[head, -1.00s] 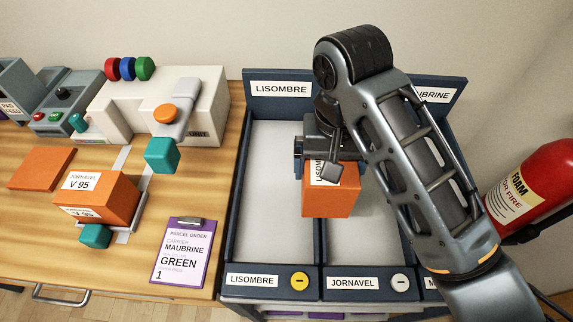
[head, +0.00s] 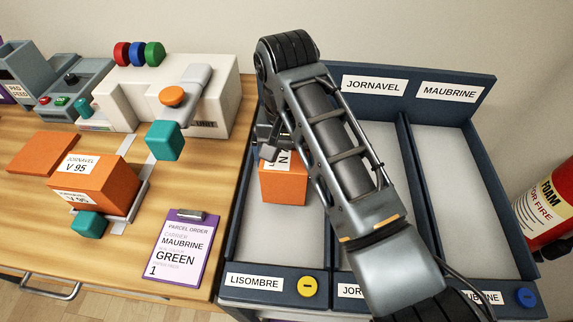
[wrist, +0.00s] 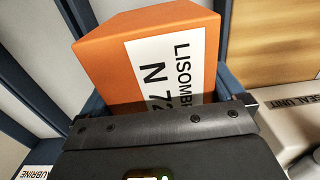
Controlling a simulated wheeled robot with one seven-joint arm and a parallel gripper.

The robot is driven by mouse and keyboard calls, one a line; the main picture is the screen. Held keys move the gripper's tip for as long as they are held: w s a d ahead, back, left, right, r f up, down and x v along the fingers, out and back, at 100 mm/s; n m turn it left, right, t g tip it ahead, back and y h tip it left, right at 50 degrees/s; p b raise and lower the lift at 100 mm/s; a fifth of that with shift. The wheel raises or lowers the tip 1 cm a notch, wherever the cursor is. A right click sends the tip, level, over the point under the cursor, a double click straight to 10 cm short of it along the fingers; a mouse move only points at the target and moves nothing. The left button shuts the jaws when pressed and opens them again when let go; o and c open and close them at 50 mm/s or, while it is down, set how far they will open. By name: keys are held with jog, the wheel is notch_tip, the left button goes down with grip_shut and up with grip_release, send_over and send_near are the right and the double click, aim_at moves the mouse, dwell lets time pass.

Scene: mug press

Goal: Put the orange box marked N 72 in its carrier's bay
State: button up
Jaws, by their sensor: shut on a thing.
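The orange box (head: 284,187) has a white label reading LISOMBRE N 72, clear in the wrist view (wrist: 120,62). My gripper (wrist: 168,105) is shut on it; in the head view my arm hides most of the gripper and part of the box. The box appears over the bay with the LISOMBRE front label (head: 254,282), the leftmost of three. I cannot tell whether it touches the bay floor (head: 275,240). The LISOMBRE back sign is hidden behind my arm.
The JORNAVEL bay, partly behind my arm, and the MAUBRINE bay (head: 455,190) look empty where visible. On the bench are another orange box marked V 95 (head: 100,182), a clipboard (head: 182,247) and a white press (head: 215,105). A red extinguisher (head: 550,205) stands right.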

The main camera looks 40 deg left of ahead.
jog(key=shift+f, duration=1.4)
jog(key=shift+f, duration=0.15)
jog(key=o, duration=0.9)
jog(key=shift+c, duration=0.2)
notch_tip(320, 180, up, 12)
jog(key=p, duration=0.3)
